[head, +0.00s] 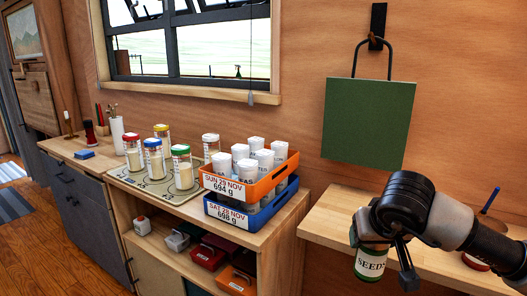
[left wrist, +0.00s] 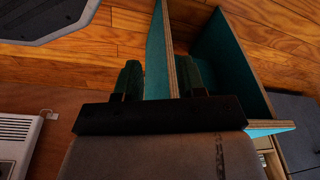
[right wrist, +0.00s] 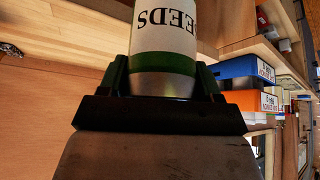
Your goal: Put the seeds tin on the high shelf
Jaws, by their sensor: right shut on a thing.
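The seeds tin (head: 370,264) is a white cylinder with a green band and the word SEEDS. My right gripper (head: 381,256) is shut on it and holds it in front of the wooden worktop (head: 335,215) at the right. In the right wrist view the tin (right wrist: 166,35) sits between the two fingers, its lettering upside down. My left gripper (left wrist: 166,82) shows only in its own wrist view, its fingers apart. A teal panel edge (left wrist: 160,50) shows between them; I cannot tell how far off it is. I cannot make out a high shelf.
A green board (head: 368,123) hangs from a wall hook above the worktop. Orange (head: 287,172) and blue (head: 292,190) crates stand on the counter to the left, the orange one holding white-lidded jars. Jars stand on a mat (head: 130,178). A bowl (head: 475,262) is partly hidden behind my right arm.

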